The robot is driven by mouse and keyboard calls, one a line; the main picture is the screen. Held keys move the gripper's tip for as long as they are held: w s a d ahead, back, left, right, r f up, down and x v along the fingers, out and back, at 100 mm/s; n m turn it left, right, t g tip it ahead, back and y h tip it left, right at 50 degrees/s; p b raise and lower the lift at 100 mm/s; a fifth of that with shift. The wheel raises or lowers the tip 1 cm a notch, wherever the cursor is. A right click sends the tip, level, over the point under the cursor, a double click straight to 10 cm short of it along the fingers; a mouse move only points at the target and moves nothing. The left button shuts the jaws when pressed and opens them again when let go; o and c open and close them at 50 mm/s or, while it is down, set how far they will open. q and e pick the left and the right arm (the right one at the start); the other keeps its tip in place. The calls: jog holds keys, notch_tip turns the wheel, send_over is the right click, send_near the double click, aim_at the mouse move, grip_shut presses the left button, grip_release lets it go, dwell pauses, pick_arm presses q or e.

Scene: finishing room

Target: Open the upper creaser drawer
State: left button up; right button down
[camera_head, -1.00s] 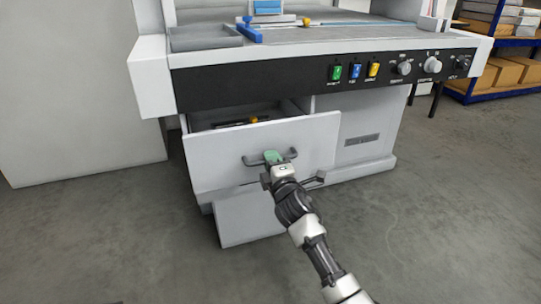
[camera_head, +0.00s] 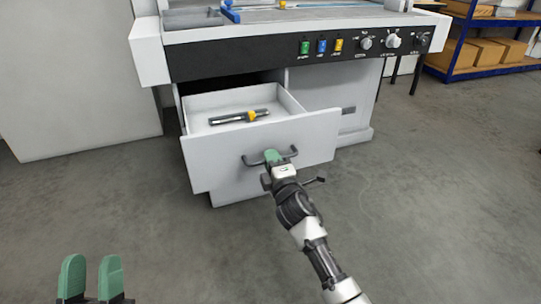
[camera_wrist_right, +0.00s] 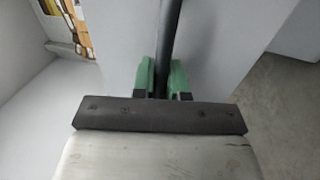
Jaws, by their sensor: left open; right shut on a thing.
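The upper creaser drawer (camera_head: 225,160) is pulled well out of the white creaser cabinet in the head view. Its dark bar handle (camera_head: 252,161) is on the front panel. My right gripper (camera_head: 272,156) is shut on that handle. In the right wrist view the green fingertips of my right gripper (camera_wrist_right: 162,78) sit on both sides of the dark handle bar (camera_wrist_right: 169,40). My left gripper (camera_head: 91,277) is open and empty at the lower left, apart from the drawer.
The cabinet's control panel (camera_head: 230,58) with coloured switches and knobs is above the drawer. A lower drawer front (camera_head: 240,187) is beneath it. A blue shelf rack with boxes (camera_head: 485,51) stands at the back right. The grey floor (camera_head: 440,190) to the right is clear.

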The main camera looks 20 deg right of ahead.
pick_arm(q)
jog(key=shift+s+f+g, duration=0.1)
jog(key=shift+f+g, duration=0.1)
jog(key=shift+g, duration=0.1)
pick_arm(e)
jog(key=shift+s, duration=0.4)
jog(key=c, duration=1.2)
grip_release()
jog(key=shift+o, duration=0.2)
jog(key=shift+s, duration=0.1)
pick_arm(q)
jog(key=f+g, duration=0.1)
jog(key=w+f+g+y+p, duration=0.1)
jog(key=f+g, duration=0.1)
jog(key=w+f+g, duration=0.1)
jog(key=shift+w+a+f+y+p, duration=0.15)
jog(key=shift+f+y+p, duration=0.1)
jog(key=shift+y+p, duration=0.15)
pick_arm(e)
jog(key=s+f, duration=0.2)
jog(key=s, duration=0.8)
jog(key=shift+s+d, duration=0.2)
